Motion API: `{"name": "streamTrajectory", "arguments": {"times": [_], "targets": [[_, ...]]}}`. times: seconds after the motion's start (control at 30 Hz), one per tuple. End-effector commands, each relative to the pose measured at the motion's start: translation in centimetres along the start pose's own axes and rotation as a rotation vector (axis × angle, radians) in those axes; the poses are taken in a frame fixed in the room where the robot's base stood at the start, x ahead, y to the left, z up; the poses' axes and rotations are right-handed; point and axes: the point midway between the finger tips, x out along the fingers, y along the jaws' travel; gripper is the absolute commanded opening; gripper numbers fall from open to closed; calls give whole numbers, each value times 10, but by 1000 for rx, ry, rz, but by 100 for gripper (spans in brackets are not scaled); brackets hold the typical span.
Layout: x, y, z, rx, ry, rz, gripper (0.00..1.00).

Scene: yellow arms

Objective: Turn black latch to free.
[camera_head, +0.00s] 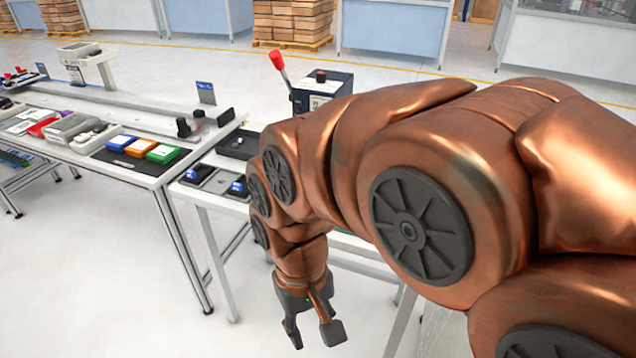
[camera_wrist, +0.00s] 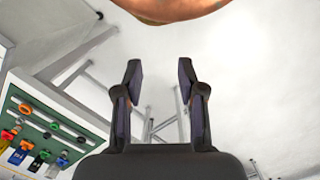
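My gripper (camera_head: 314,333) hangs low in front of the table edge in the head view, its fingers apart and nothing between them. In the wrist view the gripper (camera_wrist: 160,80) is also open and empty, over bare floor. I cannot pick out the black latch with certainty. In the wrist view a green board (camera_wrist: 38,118) at the lower left carries several small coloured parts, some of them dark and too small to tell. In the head view my arm hides most of the near table.
The near white table (camera_head: 215,197) stands left of my gripper and bears dark fixtures. A box with a red-knobbed lever (camera_head: 320,92) stands behind my arm. Another table (camera_head: 150,182) at left holds orange, green and blue blocks. Floor at lower left is clear.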

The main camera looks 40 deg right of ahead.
Motion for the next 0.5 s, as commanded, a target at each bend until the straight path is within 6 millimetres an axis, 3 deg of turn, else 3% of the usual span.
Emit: {"name": "streamTrajectory", "arguments": {"times": [0.2,0.5], "targets": [[-38,17,-65,451,25,-9,40],[-75,55,-159,1057,69,-27,40]]}}
